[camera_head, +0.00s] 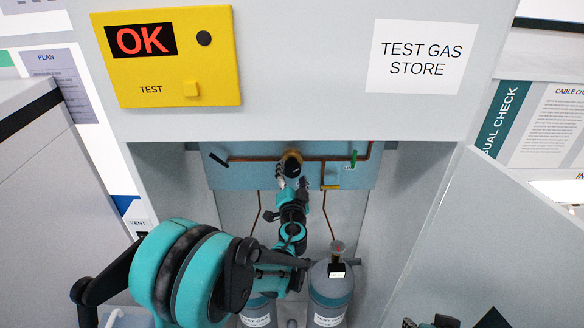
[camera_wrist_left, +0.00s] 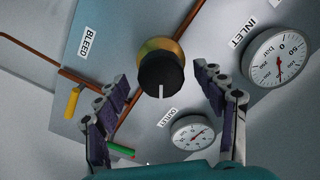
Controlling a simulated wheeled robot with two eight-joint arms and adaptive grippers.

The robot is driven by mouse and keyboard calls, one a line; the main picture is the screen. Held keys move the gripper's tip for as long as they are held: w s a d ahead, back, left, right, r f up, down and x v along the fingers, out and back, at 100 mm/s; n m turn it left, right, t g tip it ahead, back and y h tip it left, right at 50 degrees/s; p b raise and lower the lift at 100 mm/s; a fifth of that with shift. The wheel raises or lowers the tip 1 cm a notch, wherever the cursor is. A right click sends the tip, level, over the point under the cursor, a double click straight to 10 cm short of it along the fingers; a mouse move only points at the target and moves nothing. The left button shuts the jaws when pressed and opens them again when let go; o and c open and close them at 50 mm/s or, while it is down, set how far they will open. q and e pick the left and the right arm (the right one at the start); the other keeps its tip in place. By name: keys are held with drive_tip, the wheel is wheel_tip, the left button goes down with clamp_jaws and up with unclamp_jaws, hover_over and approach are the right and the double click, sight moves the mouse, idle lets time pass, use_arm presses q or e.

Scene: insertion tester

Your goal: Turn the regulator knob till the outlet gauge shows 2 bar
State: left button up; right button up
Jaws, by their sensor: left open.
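The regulator knob (camera_wrist_left: 161,76) is black with a white line and sits on a brass body. In the head view the knob (camera_head: 292,156) is on the blue panel at the back of the cabinet, partly hidden by my gripper. My left gripper (camera_head: 291,176) is open in front of it. In the left wrist view its fingers stand apart on either side of the knob, with gaps. The outlet gauge (camera_wrist_left: 193,132) is below and right of the knob; its reading is too small to tell. A dark part at the head view's bottom edge may be my right gripper (camera_head: 437,322).
The inlet gauge (camera_wrist_left: 278,58) is at the right of the left wrist view. A yellow handle (camera_wrist_left: 72,102) and a green handle (camera_wrist_left: 120,150) are near the left finger. Gas cylinders (camera_head: 330,285) stand below the panel. A yellow box (camera_head: 205,75) reads OK. Cabinet walls flank the arm.

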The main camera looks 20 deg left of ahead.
use_arm(q)
drive_tip(key=shift+x, duration=1.15)
drive_tip(key=shift+c, duration=0.2)
drive_tip(key=c, duration=1.1)
drive_tip(key=shift+f+m, duration=0.1)
drive_tip(key=shift+m, duration=0.2)
drive_tip(key=shift+m+b, duration=0.4)
drive_tip(key=shift+b, duration=0.1)
